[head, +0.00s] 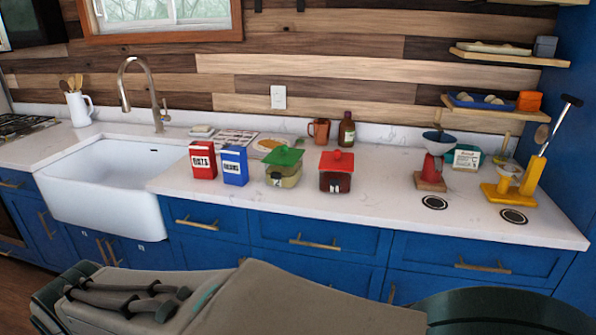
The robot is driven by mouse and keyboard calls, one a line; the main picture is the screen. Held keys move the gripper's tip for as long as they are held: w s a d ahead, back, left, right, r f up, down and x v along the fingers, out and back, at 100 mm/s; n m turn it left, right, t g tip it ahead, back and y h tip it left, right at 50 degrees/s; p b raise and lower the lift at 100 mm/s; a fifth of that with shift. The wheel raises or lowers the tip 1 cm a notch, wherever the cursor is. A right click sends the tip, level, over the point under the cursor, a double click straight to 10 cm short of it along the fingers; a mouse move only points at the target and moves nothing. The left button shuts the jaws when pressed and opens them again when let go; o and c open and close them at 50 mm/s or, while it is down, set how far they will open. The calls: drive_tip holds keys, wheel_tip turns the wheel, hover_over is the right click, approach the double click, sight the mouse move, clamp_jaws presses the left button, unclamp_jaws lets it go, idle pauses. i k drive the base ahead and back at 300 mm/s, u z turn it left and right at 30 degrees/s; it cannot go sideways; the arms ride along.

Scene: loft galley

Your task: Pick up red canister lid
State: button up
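The red canister lid (337,160) is in the middle of the head view. It sits on top of a clear canister (335,183) with dark contents, which stands on the white counter. A small raised knob shows on the lid. My arm (300,300) lies across the bottom of the view, in front of the counter and apart from the lid. I cannot make out my gripper's fingers in this view.
A canister with a green lid (284,158) stands just left. Further left are a blue box (233,166) and a red box (203,160). An orange mug (319,131) and a brown bottle (347,131) stand behind. Bare counter (385,185) lies to the right.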

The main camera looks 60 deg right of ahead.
sight(336, 160)
drive_tip(key=z, duration=2.45)
